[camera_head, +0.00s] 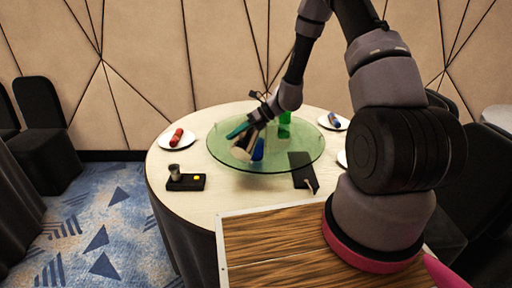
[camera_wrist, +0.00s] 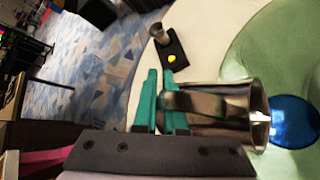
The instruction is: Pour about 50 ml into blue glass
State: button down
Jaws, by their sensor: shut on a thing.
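My gripper (camera_head: 238,131) has teal fingers and is over the glass turntable. In the wrist view my gripper (camera_wrist: 160,88) is shut on the handle of a shiny metal jug (camera_wrist: 225,100). The jug's open rim faces the blue glass (camera_wrist: 295,122), and the two are close together in that view. In the head view the jug (camera_head: 240,154) looks pale and tilted, just left of the blue glass (camera_head: 258,150), which stands on the turntable. I cannot see any liquid or a stream, and the inside of the blue glass is not clear.
A green glass (camera_head: 284,127) stands behind on the turntable (camera_head: 300,150). A black box with a yellow button and a grey cup (camera_head: 186,182) is at the table's front left. A dark flat object (camera_head: 302,168) lies at right. White plates (camera_head: 163,140) sit around the edge.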

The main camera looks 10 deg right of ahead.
aim_at(236, 144)
jog(key=shift+w+d+r+m+g+y+p, duration=0.35)
jog(key=shift+w+d+r+p, duration=0.3)
jog(key=shift+p, duration=0.4)
dwell(1.1)
jog(key=shift+a, duration=0.25)
jog(key=s+f+t+h, duration=0.1)
jog(key=s+a+f+n, duration=0.1)
jog(key=f, duration=0.1)
jog(key=shift+a+n+t+h, duration=0.2)
jog(key=shift+n+t+h, duration=0.05)
jog(key=shift+t+h, duration=0.1)
jog(key=shift+f, duration=0.25)
jog(key=shift+s+a+f+n+t+h+b, duration=0.1)
jog(key=shift+f+n+t+h+b, duration=0.15)
jog(key=shift+f, duration=0.25)
jog(key=shift+s+a+f+n+t+h+b, duration=0.1)
jog(key=shift+f+n+t+h+b, duration=0.05)
jog(key=shift+f+t+h, duration=0.25)
jog(key=shift+f, duration=0.15)
dwell(0.7)
